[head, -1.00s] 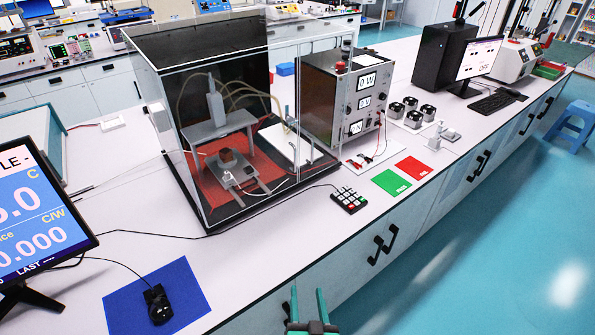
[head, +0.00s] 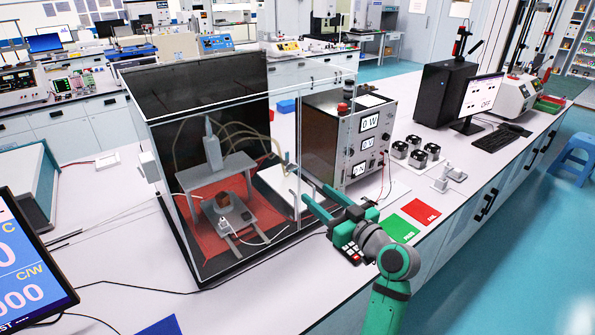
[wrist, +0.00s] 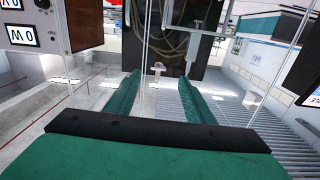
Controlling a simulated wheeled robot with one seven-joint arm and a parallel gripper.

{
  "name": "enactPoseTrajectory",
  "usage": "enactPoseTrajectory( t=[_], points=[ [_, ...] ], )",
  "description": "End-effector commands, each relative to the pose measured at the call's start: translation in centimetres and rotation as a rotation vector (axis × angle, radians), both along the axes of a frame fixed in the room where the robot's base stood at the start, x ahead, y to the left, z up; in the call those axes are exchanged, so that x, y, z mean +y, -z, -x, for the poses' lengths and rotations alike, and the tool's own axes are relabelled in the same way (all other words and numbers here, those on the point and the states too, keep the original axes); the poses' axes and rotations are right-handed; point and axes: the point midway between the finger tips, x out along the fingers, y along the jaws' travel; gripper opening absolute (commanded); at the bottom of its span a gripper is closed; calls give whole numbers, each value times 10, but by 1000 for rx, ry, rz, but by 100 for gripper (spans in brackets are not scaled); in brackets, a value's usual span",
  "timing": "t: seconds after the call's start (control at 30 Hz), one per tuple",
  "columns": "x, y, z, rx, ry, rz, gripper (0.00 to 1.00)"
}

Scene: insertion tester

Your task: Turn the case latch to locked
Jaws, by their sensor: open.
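The clear-walled case (head: 175,235) stands on the bench with a dark back and a red floor. A small pale latch-like part (head: 292,168) is at its front right edge. Its turned position is too small to tell. My gripper (head: 314,193) is open, its two teal fingers pointing at that edge, close in front of it. In the wrist view, my gripper (wrist: 158,77) has clear space between its fingers. A small pale part (wrist: 158,68) shows between the fingertips. I cannot tell whether they touch it.
A power unit with displays (head: 350,140) stands right beside the case. A monitor (head: 25,260) stands at the left.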

Motion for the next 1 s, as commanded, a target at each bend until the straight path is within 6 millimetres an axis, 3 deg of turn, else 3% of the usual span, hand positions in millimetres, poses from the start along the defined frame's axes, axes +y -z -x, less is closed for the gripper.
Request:
enactPoseTrajectory(
  t=[0.1,0.27,0.7,1.0],
  points=[
    [-2,-13,-2,-15,-18,15,48],
    [4,-16,-11,-17,-23,17,48],
    [47,-15,-70,-16,-22,17,48],
    [62,-15,-88,-18,-24,16,48]
  ],
)
